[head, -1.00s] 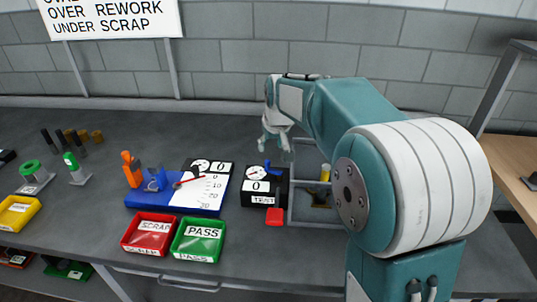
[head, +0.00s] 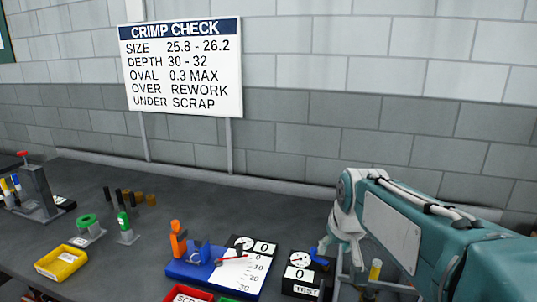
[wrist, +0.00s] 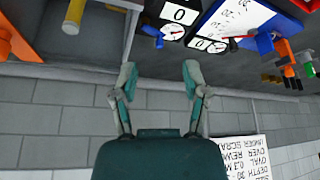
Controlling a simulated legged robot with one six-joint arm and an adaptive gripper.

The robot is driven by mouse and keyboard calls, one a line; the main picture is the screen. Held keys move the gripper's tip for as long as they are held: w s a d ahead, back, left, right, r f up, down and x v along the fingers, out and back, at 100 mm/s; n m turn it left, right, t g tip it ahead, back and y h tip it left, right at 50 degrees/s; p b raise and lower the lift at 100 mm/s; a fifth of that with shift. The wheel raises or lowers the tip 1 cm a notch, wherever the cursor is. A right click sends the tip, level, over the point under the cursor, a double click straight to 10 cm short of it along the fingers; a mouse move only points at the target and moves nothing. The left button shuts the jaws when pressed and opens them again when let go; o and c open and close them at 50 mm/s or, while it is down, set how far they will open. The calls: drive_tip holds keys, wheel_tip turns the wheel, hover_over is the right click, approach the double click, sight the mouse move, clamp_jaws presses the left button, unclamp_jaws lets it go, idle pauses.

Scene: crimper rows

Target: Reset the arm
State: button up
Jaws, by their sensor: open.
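My arm is teal and white at the right of the head view. My gripper (head: 345,235) hangs at its far end, near the right side of the black TEST box. In the wrist view my gripper (wrist: 158,80) is open, its two fingers apart with nothing between them. The wrist view is upside down, with the wall low and the bench high. The black TEST box (head: 300,287) with a dial reading 0 stands left of the gripper. A grey frame (head: 338,285) stands below the gripper, with a yellow cylinder (head: 375,270) beside it, partly hidden by my arm.
The blue gauge fixture (head: 200,272) with an orange clamp stands left of the TEST box. A yellow tray (head: 62,262) and a red SCRAP tray (head: 185,294) are at the front. A CRIMP CHECK sign (head: 182,68) stands at the back.

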drive_tip(key=s+f, duration=0.2)
drive_tip(key=s, duration=0.8)
drive_tip(key=s+f+m, duration=0.1)
drive_tip(key=s+f, duration=0.1)
drive_tip(key=s, duration=0.8)
drive_tip(key=shift+s+d+t, duration=0.2)
drive_tip(key=shift+d+t, duration=0.1)
drive_tip(key=shift+t, duration=0.1)
idle(1.4)
